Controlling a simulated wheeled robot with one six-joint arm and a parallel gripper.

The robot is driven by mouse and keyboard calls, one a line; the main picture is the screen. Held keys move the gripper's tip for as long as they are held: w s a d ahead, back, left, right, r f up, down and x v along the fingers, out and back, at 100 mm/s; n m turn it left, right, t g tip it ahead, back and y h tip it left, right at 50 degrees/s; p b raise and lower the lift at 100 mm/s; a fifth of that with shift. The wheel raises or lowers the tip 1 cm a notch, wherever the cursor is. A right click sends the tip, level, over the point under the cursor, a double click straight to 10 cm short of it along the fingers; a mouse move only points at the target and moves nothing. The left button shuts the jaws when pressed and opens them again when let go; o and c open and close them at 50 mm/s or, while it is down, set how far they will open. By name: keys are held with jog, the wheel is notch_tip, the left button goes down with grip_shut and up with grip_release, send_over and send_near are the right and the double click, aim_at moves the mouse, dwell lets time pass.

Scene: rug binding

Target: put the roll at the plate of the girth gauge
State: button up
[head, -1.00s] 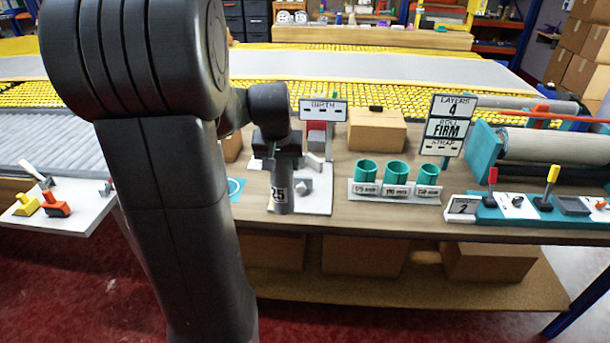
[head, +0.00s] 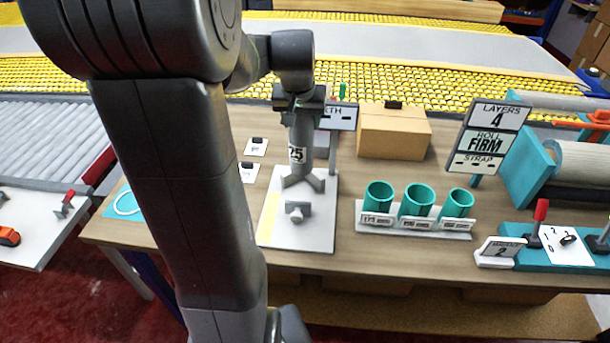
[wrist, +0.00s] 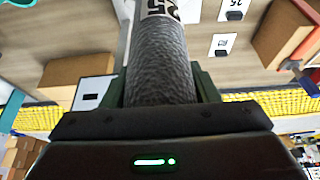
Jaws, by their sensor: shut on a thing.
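A grey roll (head: 302,150) with a white label ending in "25" stands upright in my gripper (head: 300,106), which is shut on its upper part. In the wrist view the textured roll (wrist: 162,62) sits between the two fingers (wrist: 163,88). The roll's lower end is at the prongs in the head view. I cannot tell whether it touches them or the plate.
Three green cups (head: 416,200) stand in a white rack right of the gauge. A cardboard box (head: 394,132) is behind them. A sign post (head: 488,135) reads layers 4, roll firm. Small cards (head: 256,147) lie behind left.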

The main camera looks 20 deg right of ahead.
aim_at(299, 128)
jog(key=shift+w+d+f, duration=0.15)
jog(key=shift+w+f, duration=0.05)
jog(key=shift+w, duration=0.05)
notch_tip(299, 128, down, 10)
jog(key=shift+r, duration=0.25)
jog(key=shift+f, duration=0.25)
jog(key=o, duration=1.3)
jog(key=shift+r, duration=0.1)
jog(key=shift+s+r, duration=0.1)
jog(key=shift+r, duration=0.45)
jog(key=v, duration=1.1)
jog(key=shift+s, duration=0.1)
